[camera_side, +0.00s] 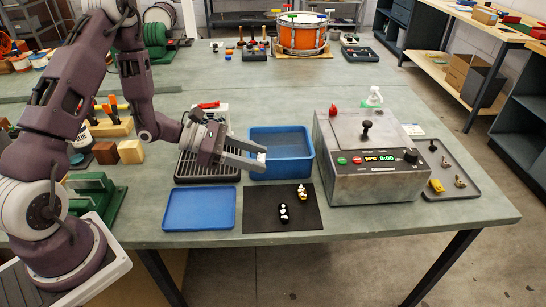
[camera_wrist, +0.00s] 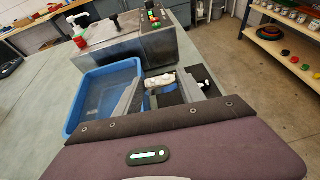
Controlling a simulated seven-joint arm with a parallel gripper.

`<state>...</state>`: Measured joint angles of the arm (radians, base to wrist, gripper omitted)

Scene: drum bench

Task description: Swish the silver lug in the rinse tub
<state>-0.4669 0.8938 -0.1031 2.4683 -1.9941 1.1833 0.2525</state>
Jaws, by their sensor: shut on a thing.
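The rinse tub is a blue open tub (camera_side: 308,160) at the middle of the bench; it also shows at the left of the wrist view (camera_wrist: 72,118). My gripper (camera_side: 261,158) is at the tub's front side, with its fingertips over or just in front of the near rim. In the wrist view my gripper (camera_wrist: 162,88) is shut on a small pale piece, the silver lug (camera_wrist: 162,79), held between the fingertips. The lug is small and partly hidden by the fingers in the side view. Whether it is clear of the rim, I cannot tell.
A black mat (camera_side: 262,221) in front of the tub bears a gold-and-white piece (camera_side: 302,192) and a black-and-white piece (camera_side: 284,212). A flat blue tray (camera_side: 199,208) lies left of it. A metal machine (camera_side: 375,180) stands right of the tub. A slotted rack (camera_side: 205,170) stands left.

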